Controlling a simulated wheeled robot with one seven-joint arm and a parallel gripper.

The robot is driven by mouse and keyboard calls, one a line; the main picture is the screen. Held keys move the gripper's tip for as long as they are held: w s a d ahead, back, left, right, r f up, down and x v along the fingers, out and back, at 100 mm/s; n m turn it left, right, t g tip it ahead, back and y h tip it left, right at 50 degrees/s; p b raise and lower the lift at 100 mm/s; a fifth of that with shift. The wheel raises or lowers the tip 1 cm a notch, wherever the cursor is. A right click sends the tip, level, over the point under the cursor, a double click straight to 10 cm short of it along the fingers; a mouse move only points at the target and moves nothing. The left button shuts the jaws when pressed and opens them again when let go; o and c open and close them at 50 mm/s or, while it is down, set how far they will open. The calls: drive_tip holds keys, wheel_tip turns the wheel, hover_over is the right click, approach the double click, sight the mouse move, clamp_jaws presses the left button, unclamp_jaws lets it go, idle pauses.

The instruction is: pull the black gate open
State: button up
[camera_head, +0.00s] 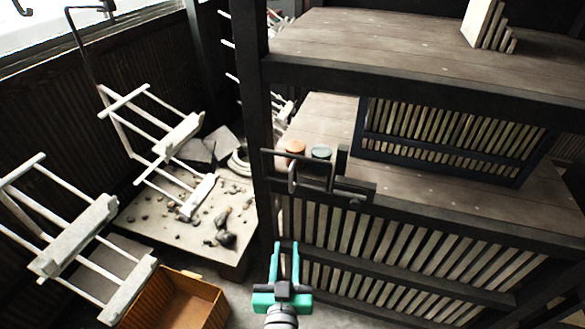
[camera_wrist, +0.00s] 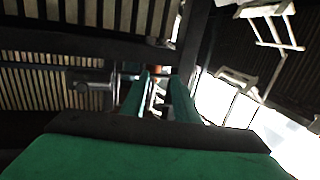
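The black gate (camera_head: 410,222) fills the lower right of the head view. It has dark rails with pale slats behind them and looks closed against the dark post. A black latch with a loop handle (camera_head: 312,190) sits at its upper left end, near the post. My gripper (camera_head: 286,246) has teal fingers, spread apart and empty, below the handle in the picture. In the wrist view, my gripper (camera_wrist: 162,75) points up toward the slats. A grey metal part, seemingly the latch (camera_wrist: 115,82), is left of the fingers there. I cannot tell any contact.
A stone-covered platform (camera_head: 200,215) lies left of the post.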

drive_tip(key=m+h, duration=0.1)
drive_tip(key=h, duration=0.1)
approach(292, 167)
wheel_tip(292, 167, down, 3)
drive_tip(key=w, duration=0.3)
drive_tip(key=shift+t, duration=0.3)
drive_tip(key=w, duration=0.3)
drive_tip(key=w+d, duration=0.1)
drive_tip(key=w, duration=0.6)
drive_tip(key=shift+w+d+f, duration=0.2)
drive_tip(key=shift+d, duration=0.1)
drive_tip(key=shift+c, duration=0.7)
clamp_jaws()
